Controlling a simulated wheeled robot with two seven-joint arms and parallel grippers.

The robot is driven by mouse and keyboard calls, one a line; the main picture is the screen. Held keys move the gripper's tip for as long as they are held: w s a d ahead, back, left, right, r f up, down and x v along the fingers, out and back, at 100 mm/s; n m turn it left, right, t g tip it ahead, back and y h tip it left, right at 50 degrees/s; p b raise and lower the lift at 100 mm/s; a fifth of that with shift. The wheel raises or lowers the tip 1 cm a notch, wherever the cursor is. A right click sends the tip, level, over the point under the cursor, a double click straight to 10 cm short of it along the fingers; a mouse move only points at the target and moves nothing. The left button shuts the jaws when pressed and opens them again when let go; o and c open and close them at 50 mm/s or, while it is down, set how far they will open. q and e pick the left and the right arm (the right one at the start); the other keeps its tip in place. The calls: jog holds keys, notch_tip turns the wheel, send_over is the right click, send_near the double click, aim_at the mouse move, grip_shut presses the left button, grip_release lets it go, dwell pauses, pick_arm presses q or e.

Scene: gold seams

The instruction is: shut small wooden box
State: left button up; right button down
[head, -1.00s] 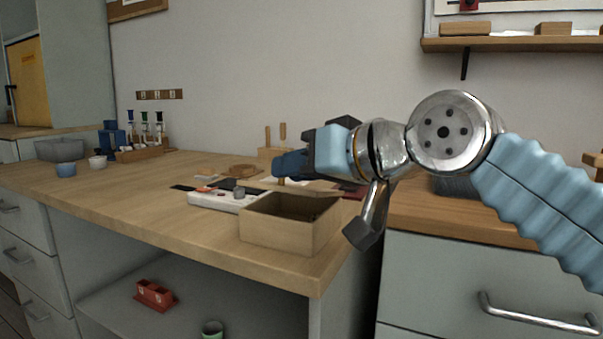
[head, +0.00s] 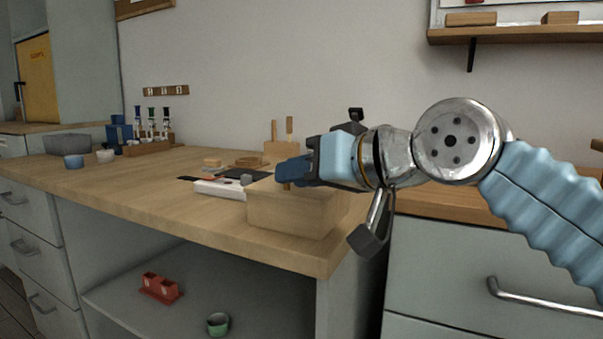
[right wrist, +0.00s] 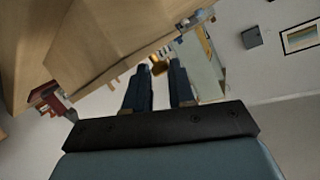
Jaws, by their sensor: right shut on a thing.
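The small wooden box (head: 285,215) stands near the front right corner of the workbench. Its light wood lid (head: 262,187) lies over the top, and the inside is hidden. I cannot tell whether the lid touches the rim all round. My right gripper (head: 285,178) reaches in from the right above the lid. It is shut on a small brass knob, which shows between the fingertips in the right wrist view (right wrist: 159,66). The gripper covers part of the lid's right side. My left gripper is not in view.
A white tray (head: 218,191) lies just left of the box. Farther left are a rack of capped tubes (head: 150,145) and small bowls (head: 74,161). A red holder (head: 160,287) and a green cup (head: 217,325) sit on the shelf below. The bench's front left is clear.

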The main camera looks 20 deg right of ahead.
jog(key=c, duration=1)
grip_release()
jog(key=shift+a+f, duration=0.3)
jog(key=shift+f, duration=0.05)
jog(key=shift+d, duration=0.15)
jog(key=p+v, duration=0.2)
jog(key=v, duration=1.2)
jog(key=shift+r, duration=0.35)
